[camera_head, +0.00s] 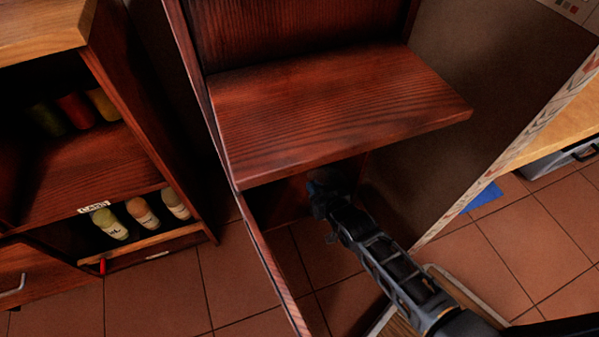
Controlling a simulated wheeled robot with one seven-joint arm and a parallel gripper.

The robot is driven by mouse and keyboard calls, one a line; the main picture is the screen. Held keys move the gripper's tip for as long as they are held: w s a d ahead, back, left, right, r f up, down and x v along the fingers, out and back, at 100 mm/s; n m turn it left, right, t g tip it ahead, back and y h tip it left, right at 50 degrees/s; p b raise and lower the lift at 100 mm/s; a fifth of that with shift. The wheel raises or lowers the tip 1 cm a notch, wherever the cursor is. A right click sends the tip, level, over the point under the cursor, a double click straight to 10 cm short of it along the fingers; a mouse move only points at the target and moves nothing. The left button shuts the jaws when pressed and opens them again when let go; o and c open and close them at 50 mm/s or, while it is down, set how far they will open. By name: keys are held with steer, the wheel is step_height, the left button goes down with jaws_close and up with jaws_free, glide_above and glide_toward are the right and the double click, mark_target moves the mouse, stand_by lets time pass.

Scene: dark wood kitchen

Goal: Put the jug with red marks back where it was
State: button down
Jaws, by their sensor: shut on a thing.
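My gripper (325,186) is at the end of my dark arm, low beneath the front edge of a red-brown wooden shelf (340,100). It is in shadow and its fingertips are hidden. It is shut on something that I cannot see. I see no jug with red marks in this view; the space under the shelf is mostly covered by the shelf board.
A cabinet at left holds several bottles (111,223) on a labelled lower shelf and dark coloured containers (75,110) above. A thin wooden side panel (268,262) stands left of my arm. A counter (553,123) is at right. Tiled floor (160,291) is open below.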

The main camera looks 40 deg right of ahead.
steer(key=r+b+x, duration=0.1)
steer(key=b+x, duration=0.4)
steer(key=x, duration=0.5)
steer(key=shift+w+d, duration=0.15)
steer(key=shift+w, duration=0.4)
steer(key=c, duration=1.3)
jaws_free()
steer(key=shift+o, duration=0.2)
steer(key=shift+r, duration=0.1)
steer(key=shift+p+v, duration=2.8)
steer(key=shift+v, duration=3.2)
steer(key=shift+s, duration=0.1)
